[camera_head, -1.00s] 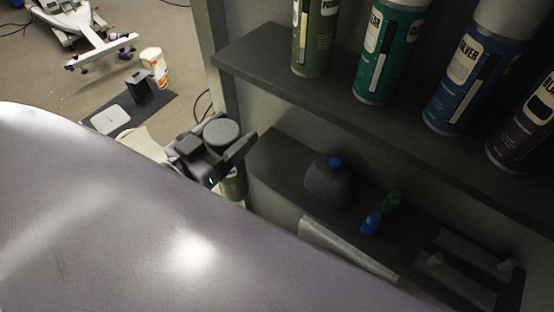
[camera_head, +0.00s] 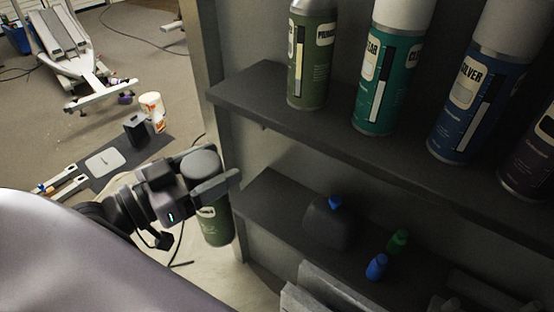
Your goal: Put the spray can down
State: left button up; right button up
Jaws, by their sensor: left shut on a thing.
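A green spray can (camera_head: 215,226) hangs below my left gripper (camera_head: 207,178), which is shut on it near its top. The can is upright or nearly so, and its upper part is hidden by the gripper. It is at the left end of the dark shelf unit, beside the lower shelf (camera_head: 262,205) and in front of the floor. I cannot tell whether it touches anything below. My right gripper is not in view.
The upper shelf (camera_head: 262,88) holds several spray cans, among them a green one (camera_head: 312,55), a teal one (camera_head: 388,75) and a blue one (camera_head: 473,95). A dark jug (camera_head: 325,225) stands on the lower shelf. A dark mat (camera_head: 128,162) lies on the floor behind.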

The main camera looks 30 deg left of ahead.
pick_arm(q)
jog(key=w+d+b, duration=0.2)
jog(key=w+b, duration=0.4)
jog(key=w, duration=1.1)
notch_tip(320, 180, down, 7)
jog(key=w+b, duration=0.1)
jog(key=shift+d, duration=0.25)
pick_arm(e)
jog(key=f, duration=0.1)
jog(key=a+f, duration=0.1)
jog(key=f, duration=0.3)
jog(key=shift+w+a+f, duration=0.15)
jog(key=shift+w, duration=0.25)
pick_arm(q)
jog(key=shift+f, duration=0.15)
jog(key=o, duration=1.6)
